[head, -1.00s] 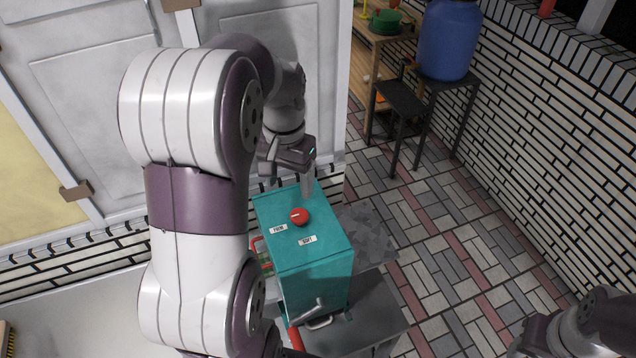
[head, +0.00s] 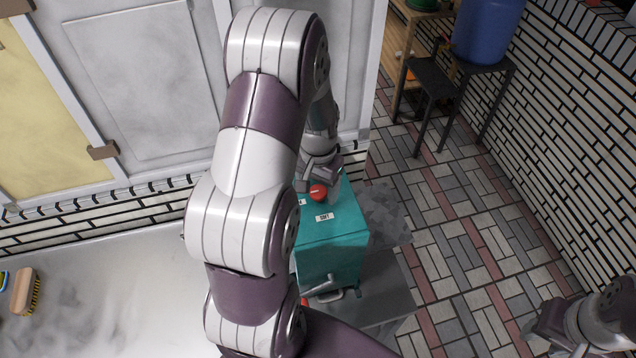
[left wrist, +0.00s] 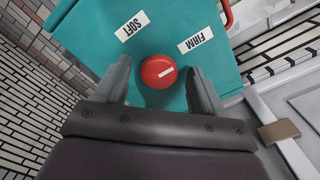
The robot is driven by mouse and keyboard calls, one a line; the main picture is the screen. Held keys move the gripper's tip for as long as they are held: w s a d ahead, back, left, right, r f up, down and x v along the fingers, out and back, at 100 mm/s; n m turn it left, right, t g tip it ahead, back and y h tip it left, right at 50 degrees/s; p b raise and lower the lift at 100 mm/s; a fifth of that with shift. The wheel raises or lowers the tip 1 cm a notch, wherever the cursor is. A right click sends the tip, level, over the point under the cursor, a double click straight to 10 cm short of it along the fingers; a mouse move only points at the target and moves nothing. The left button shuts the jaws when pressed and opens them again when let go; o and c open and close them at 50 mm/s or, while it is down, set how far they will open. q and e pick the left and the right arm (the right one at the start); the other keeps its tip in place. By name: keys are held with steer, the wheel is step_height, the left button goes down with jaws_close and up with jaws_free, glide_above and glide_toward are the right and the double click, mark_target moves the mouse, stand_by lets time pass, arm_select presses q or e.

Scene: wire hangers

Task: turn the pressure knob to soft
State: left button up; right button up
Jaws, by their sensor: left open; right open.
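The round red pressure knob (head: 318,193) sits on top of a teal box (head: 333,258). It also shows in the left wrist view (left wrist: 157,72), where its white mark lies toward the FIRM side. The SOFT label (left wrist: 132,26) and the FIRM label (left wrist: 203,39) are on the teal top. In the head view the SOFT label (head: 324,217) shows, and the FIRM label is partly hidden by my left arm. My left gripper (left wrist: 159,65) is open, one finger on each side of the knob, with gaps visible. My right gripper (head: 532,333) is open and empty at the lower right.
The teal box stands on a grey stand (head: 385,300) beside a pale counter (head: 100,290). A brush (head: 27,291) lies on the counter. A handle (head: 325,292) sticks out at the box's front. A blue barrel (head: 487,30) stands at the back right. The tiled floor on the right is clear.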

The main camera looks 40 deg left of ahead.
arm_select(q)
steer(key=shift+s, duration=0.1)
steer(key=c, duration=1)
steer(key=shift+c, duration=0.2)
steer(key=n, duration=0.4)
steer(key=shift+n, duration=0.4)
steer(key=n, duration=0.4)
steer(key=shift+w+r+n, duration=0.1)
steer(key=shift+w+n, duration=0.1)
steer(key=shift+n, duration=0.1)
steer(key=n, duration=0.4)
steer(key=shift+p, duration=0.35)
steer(key=shift+n, duration=2.3)
